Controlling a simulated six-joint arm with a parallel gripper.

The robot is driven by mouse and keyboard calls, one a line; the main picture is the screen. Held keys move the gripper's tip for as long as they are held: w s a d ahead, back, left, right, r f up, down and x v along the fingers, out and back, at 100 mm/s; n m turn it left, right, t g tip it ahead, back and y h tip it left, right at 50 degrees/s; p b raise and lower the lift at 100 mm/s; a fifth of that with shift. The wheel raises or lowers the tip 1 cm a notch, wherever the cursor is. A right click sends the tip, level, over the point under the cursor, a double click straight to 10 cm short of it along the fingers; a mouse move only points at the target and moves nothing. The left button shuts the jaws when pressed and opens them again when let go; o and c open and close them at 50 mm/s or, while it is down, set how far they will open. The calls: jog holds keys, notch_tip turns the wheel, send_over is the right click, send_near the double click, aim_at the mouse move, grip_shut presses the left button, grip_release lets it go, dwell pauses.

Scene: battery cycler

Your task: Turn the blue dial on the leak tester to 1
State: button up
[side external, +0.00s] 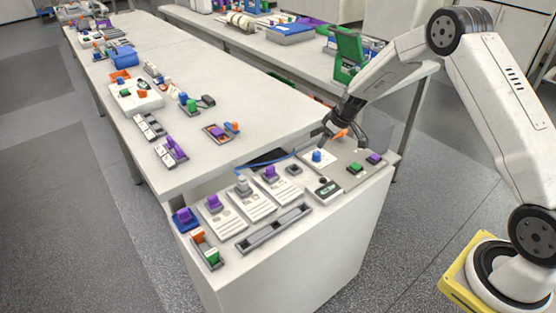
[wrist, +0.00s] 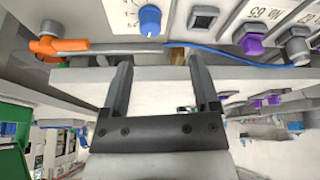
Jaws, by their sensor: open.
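The blue dial (side external: 317,156) stands on a white plate on the leak tester's grey top (side external: 345,155), at the right end of the near bench. In the wrist view the blue dial (wrist: 150,20) is at the top, with small markings around it that are too small to read. My gripper (wrist: 158,65) is open and empty, its two dark fingers pointing toward the dial's side of the picture. The dial lies beyond the fingertips, apart from them. In the side view my gripper (side external: 329,128) is just behind the dial, with its fingertips hard to make out.
An orange handle (wrist: 58,45) sits left of the dial in the wrist view. A blue cable (side external: 265,163) runs left from the tester. Green (side external: 355,168) and purple (side external: 374,158) knobs stand to its right. White modules with purple knobs (side external: 270,172) stand left.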

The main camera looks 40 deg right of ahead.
aim_at(318, 153)
jog(key=shift+w+d+f, duration=0.5)
jog(key=shift+d+f, duration=0.1)
jog(key=shift+f, duration=0.1)
jog(key=shift+x, duration=3.75)
jog(key=shift+w, duration=0.1)
grip_shut()
